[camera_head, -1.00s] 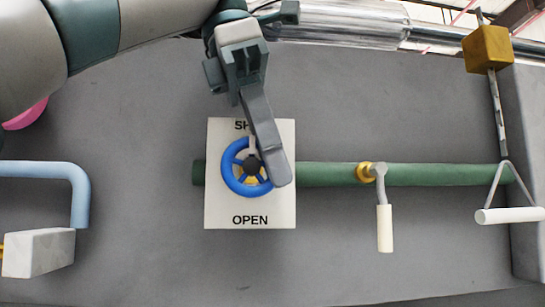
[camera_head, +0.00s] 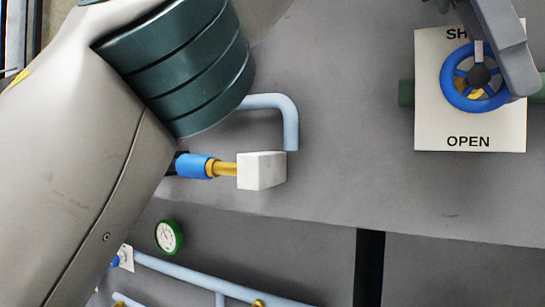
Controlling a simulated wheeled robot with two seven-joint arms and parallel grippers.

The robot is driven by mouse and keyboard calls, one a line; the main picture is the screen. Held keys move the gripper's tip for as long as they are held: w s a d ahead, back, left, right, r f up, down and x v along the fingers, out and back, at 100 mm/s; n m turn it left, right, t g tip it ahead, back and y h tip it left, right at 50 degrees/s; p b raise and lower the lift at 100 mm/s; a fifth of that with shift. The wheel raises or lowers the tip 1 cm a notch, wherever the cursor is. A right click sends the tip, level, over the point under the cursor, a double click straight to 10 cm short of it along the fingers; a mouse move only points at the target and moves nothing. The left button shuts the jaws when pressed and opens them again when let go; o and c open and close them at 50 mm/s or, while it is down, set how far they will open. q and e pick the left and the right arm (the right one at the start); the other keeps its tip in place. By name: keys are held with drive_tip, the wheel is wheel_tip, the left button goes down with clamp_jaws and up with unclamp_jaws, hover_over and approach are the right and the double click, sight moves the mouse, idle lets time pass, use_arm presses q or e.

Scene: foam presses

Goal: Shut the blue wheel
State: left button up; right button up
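The blue wheel (camera_head: 449,82) is at the upper right, with a dark hub, in front of a white plate (camera_head: 435,120). The plate reads "SH", cut off by my gripper, above the wheel and "OPEN" below it. A pale marker (camera_head: 478,51) on the wheel points up, towards the "SH" lettering. My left gripper (camera_head: 517,80) reaches down from the top edge over the wheel's right side and hides part of the plate. Whether its fingers are apart, or touch the rim, I cannot tell. My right gripper is not in view.
A green pipe (camera_head: 406,93) runs behind the plate. To the left are a light blue bent pipe (camera_head: 290,115), a white block (camera_head: 262,171) on a yellow rod and a blue sleeve (camera_head: 195,166). A green-rimmed gauge (camera_head: 168,237) sits below. Bare grey panel lies between.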

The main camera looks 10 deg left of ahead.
use_arm(q)
drive_tip(key=shift+r+h, duration=0.1)
drive_tip(key=shift+h, duration=0.3)
